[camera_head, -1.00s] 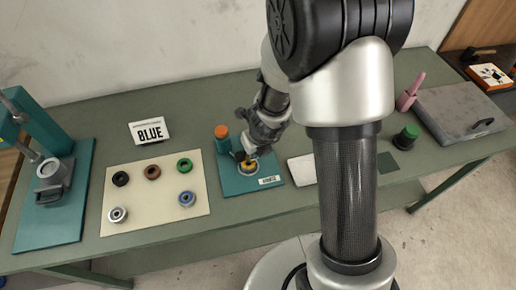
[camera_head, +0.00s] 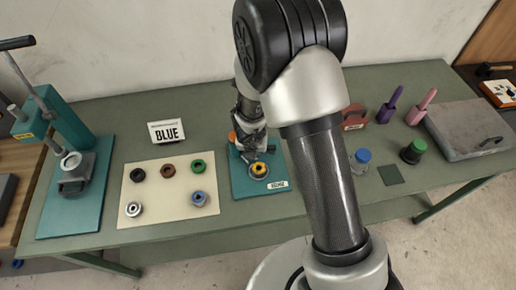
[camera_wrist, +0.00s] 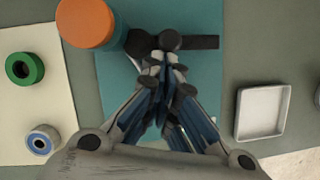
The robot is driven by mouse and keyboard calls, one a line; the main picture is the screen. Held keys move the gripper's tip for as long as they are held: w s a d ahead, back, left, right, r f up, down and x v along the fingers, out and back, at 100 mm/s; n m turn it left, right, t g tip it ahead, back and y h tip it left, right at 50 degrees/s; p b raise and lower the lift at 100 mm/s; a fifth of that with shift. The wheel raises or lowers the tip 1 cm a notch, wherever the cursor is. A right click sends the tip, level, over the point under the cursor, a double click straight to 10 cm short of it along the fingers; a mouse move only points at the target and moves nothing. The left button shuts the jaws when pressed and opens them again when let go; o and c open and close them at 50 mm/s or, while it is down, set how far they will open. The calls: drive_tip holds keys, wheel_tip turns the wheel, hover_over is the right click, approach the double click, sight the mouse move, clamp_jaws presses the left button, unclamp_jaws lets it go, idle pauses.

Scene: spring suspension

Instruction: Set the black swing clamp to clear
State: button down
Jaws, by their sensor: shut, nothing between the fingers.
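A teal base plate (camera_head: 245,187) carries an orange-topped post (camera_head: 232,136) and a round seat with a yellow centre (camera_head: 259,169). In the wrist view the orange top (camera_wrist: 86,22) is at upper left, and a black bar (camera_wrist: 203,42), seemingly the swing clamp, extends right from beside my fingertips over the teal plate. My gripper (camera_wrist: 160,58) is shut and empty, next to dark round knobs. I cannot tell whether it touches the bar. In the head view my gripper (camera_head: 250,150) is just behind the yellow-centred seat. The clamp's pivot is not clear.
A cream mat (camera_head: 160,213) with several coloured rings lies left of the plate. A teal press (camera_head: 75,150) stands farther left. A white tray (camera_wrist: 241,112) lies right of the plate. Blue- (camera_head: 362,156) and green-topped (camera_head: 418,145) pots stand at right, partly near my arm.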

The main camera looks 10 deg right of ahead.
drive_tip(key=shift+w+a+r+m+h+p, duration=0.1)
drive_tip(key=shift+w+a+m+h+p, duration=0.05)
drive_tip(key=shift+w+m+p, duration=0.35)
drive_tip(key=shift+w+a+m+h+p, duration=0.15)
drive_tip(key=shift+w+m+p, duration=0.1)
drive_tip(key=shift+m, duration=0.35)
drive_tip(key=shift+w+p, duration=0.3)
drive_tip(key=shift+w, duration=0.25)
drive_tip(key=shift+s, duration=0.1)
